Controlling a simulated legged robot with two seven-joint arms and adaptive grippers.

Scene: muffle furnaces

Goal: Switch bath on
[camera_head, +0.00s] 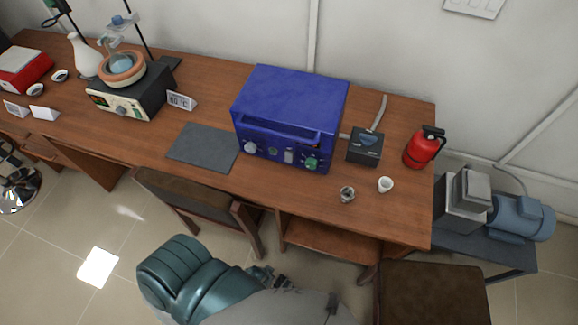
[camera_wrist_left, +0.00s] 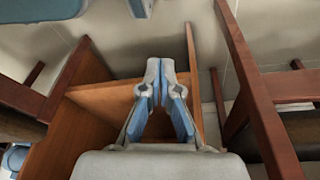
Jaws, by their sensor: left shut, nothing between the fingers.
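The bath (camera_head: 130,88) stands on the left part of the wooden bench in the head view. It has a dark body, a pale front panel with a knob (camera_head: 121,110), and a terracotta-coloured bowl (camera_head: 122,67) on top. A round flask (camera_head: 121,62) sits in the bowl, held by a stand. Whether the bath is on cannot be told. My left gripper (camera_wrist_left: 160,82) is shut and empty in the left wrist view, below bench height, near wooden furniture. It is well away from the bath. My right gripper is not in view.
A blue furnace (camera_head: 291,95) stands mid-bench, with a grey mat (camera_head: 203,147) left of it. A black box (camera_head: 365,147), red extinguisher (camera_head: 421,149) and small cups (camera_head: 385,184) are on the right. A card (camera_head: 181,100) stands beside the bath. Chairs (camera_head: 200,190) stand at the bench front.

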